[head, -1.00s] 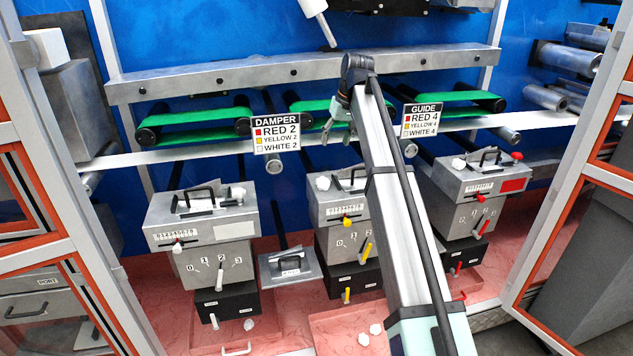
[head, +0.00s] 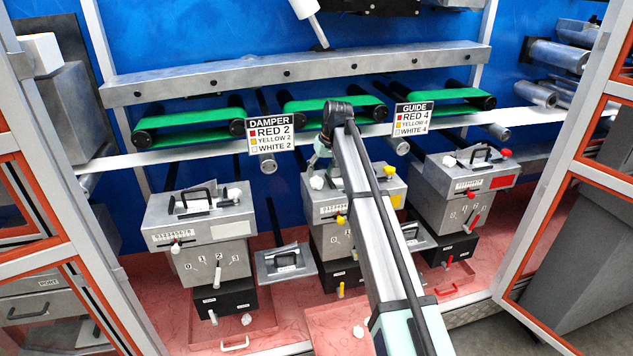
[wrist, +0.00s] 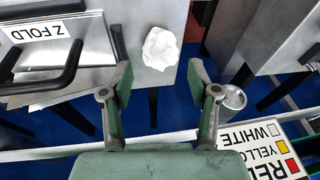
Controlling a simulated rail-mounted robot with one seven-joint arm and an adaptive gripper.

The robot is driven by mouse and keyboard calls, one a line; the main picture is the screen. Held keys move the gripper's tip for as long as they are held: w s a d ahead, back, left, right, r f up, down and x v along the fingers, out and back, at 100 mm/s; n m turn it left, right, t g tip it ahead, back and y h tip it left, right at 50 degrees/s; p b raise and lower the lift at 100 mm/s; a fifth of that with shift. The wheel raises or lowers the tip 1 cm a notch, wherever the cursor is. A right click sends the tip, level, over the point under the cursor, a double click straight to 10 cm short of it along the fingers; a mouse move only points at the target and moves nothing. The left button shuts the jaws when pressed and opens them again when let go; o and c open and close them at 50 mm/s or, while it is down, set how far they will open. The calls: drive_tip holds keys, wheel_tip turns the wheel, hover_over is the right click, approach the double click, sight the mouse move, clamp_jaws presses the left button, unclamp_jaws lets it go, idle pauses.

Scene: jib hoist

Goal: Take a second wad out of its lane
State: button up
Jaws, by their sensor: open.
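A white crumpled wad (wrist: 161,48) lies on a grey metal top in the wrist view, between and just beyond my gripper's fingertips (wrist: 158,72). My gripper is open, with no visible contact on the wad. In the head view this appears to be the wad (head: 317,182) on the middle machine (head: 327,208), with my gripper (head: 319,165) just above it. My arm hides part of the middle machine.
A black handle (wrist: 60,75) and a "Z FOLD" plate (wrist: 40,32) are close beside the fingers. The damper sign (head: 270,134) and a rail (head: 200,151) are behind. Loose wads (head: 359,331) (head: 246,319) lie low in front. Green belts (head: 190,121) run above.

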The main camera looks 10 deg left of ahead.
sight(318, 178)
drive_tip(key=p+x, duration=0.1)
drive_tip(key=x, duration=0.3)
drive_tip(key=c, duration=0.5)
